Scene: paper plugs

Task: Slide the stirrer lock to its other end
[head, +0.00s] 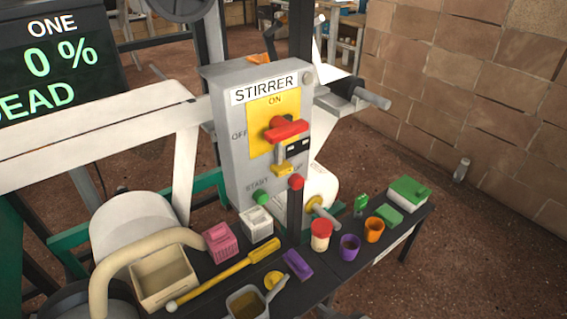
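The grey stirrer box (228,118) stands upright in the middle of the head view, with a white "STIRRER" label near its top. A yellow panel (262,112) on its face reads "ON" at the top, with "OFF" to its left. A red switch handle (287,131) sits on the panel, pointing roughly right. Just below it is a yellow sliding piece (283,170), which looks like the lock, beside a dark slot plate (298,146). Its exact place along its travel is hard to tell. I can make out neither of my grippers.
A green button (262,198) and a red button (296,182) sit low on the box. The dark table (345,268) below holds a beige tray (165,280), a yellow-handled tool (225,274), a purple cup (349,247) and an orange cup (374,230). A screen (55,65) stands left.

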